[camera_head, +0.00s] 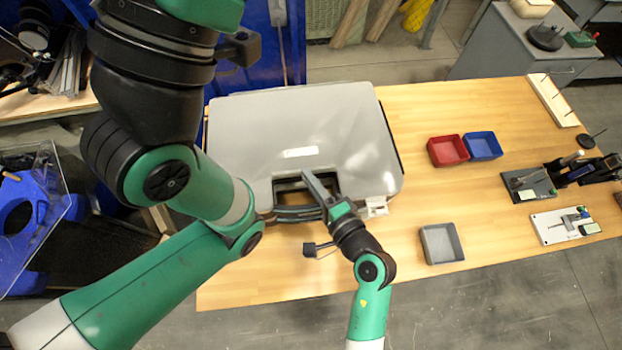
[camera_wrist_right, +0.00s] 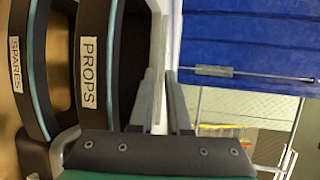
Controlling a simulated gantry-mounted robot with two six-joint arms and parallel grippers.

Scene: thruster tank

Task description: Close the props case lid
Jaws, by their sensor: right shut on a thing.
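The grey props case lid (camera_head: 290,115) lies broad and nearly flat over the case on the wooden table in the head view, with a cutout at its front edge. My right gripper (camera_head: 312,180) is at that cutout, shut on the lid's front edge. In the right wrist view, turned sideways, the fingers (camera_wrist_right: 163,90) meet around the pale edge, beside the dark handle labelled PROPS (camera_wrist_right: 88,72). A dark space shows between that handle and the lid edge; how far the lid stands open I cannot tell. My left gripper's fingers are out of view.
A handle labelled SPARES (camera_wrist_right: 17,65) lies beside the PROPS one. A red bin (camera_head: 447,151), a blue bin (camera_head: 483,146) and a grey bin (camera_head: 441,244) stand right of the case. Tool boards line the right end. My left arm crosses the case's left side.

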